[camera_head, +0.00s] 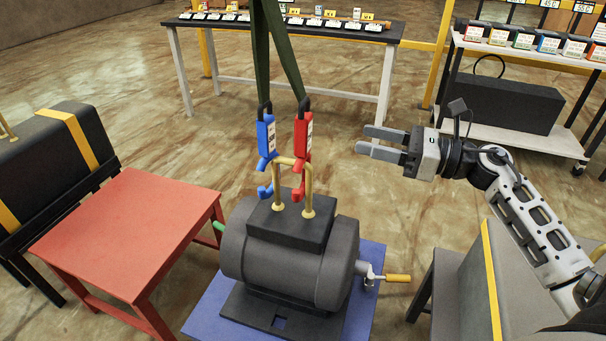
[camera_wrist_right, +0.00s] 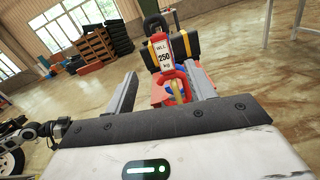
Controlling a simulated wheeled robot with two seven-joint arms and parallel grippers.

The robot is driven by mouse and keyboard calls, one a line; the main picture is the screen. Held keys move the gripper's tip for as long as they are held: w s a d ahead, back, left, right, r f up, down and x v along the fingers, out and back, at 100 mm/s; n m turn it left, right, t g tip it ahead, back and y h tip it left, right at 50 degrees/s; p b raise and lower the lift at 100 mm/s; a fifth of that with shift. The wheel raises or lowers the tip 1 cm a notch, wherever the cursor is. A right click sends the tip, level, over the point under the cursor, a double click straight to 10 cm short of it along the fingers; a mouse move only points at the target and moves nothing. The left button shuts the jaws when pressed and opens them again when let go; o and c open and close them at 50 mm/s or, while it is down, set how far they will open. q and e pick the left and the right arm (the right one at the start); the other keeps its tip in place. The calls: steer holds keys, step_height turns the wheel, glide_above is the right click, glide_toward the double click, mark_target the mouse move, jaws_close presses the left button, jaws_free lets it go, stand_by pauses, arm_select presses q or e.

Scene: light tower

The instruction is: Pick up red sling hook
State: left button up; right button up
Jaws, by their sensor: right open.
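The red sling hook (camera_head: 302,150) hangs from a dark green strap above the grey motor-like drum (camera_head: 290,258). It is beside a brass-coloured handle (camera_head: 308,180) on the drum's black top block. A blue sling hook (camera_head: 266,140) hangs just left of it. My right gripper (camera_head: 368,142) is open and empty to the right of the red hook, fingers pointing at it with a gap. My left gripper is not in view.
A red table (camera_head: 130,232) stands at the left, next to a black block with a yellow band (camera_head: 75,130). A long table with labelled items (camera_head: 290,28) stands behind. A crank with a yellow grip (camera_head: 396,278) sticks out right of the drum. Two green straps (camera_head: 262,60) rise above the hooks.

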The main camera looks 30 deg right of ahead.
mark_target(310, 127)
steer(key=shift+n, duration=0.5)
steer(key=p+x, duration=0.2)
steer(key=x, duration=0.7)
steer(key=shift+w+a+r, duration=0.1)
steer(key=shift+w+a, duration=0.05)
steer(key=shift+w, duration=0.15)
steer(key=shift+w+a+p, duration=0.3)
steer(key=shift+w+a, duration=0.05)
steer(key=p+x, duration=0.1)
steer(key=x, duration=0.3)
steer(key=shift+w+a+p, duration=0.15)
steer(key=shift+p, duration=0.15)
steer(key=shift+w+a+f, duration=0.25)
steer(key=c, duration=1.2)
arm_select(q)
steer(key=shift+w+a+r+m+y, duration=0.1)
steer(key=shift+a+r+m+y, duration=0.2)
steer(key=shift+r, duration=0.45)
arm_select(e)
steer(key=shift+d+r, duration=0.1)
steer(key=shift+r, duration=0.05)
